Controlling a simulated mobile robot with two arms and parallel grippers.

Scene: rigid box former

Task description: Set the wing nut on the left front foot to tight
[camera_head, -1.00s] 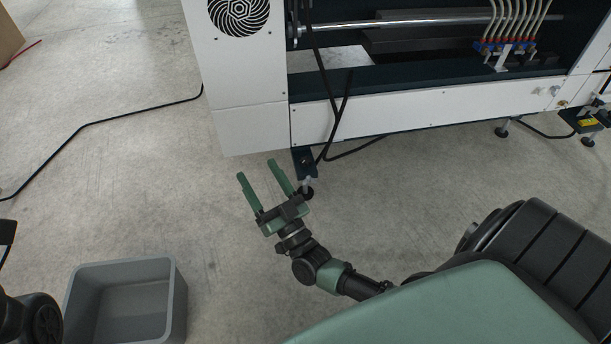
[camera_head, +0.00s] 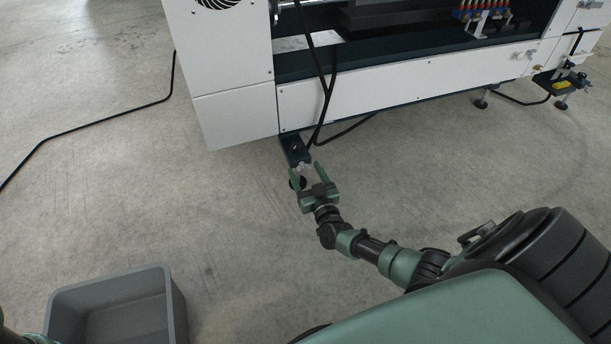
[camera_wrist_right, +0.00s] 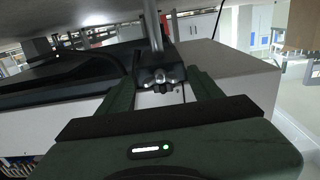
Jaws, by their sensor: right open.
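The left front foot sits at the machine's near left corner, on a dark bracket (camera_head: 295,150) that sticks out from under the white panel. My right gripper (camera_head: 308,172) is at the outer end of this bracket, open, with its fingers on either side of the foot. In the right wrist view, a grey metal rod (camera_wrist_right: 153,25) and a dark wing-shaped piece (camera_wrist_right: 160,76), apparently the wing nut, show between the open fingers. I cannot tell whether the fingers touch it. The round foot pad (camera_head: 297,183) is partly hidden behind a finger. My left gripper is out of view.
The white machine body (camera_head: 235,120) stands just behind the foot. Black cables (camera_head: 322,100) hang down its front near the bracket. A grey open bin (camera_head: 115,290) stands on the floor at the lower left. The floor between bin and foot is clear.

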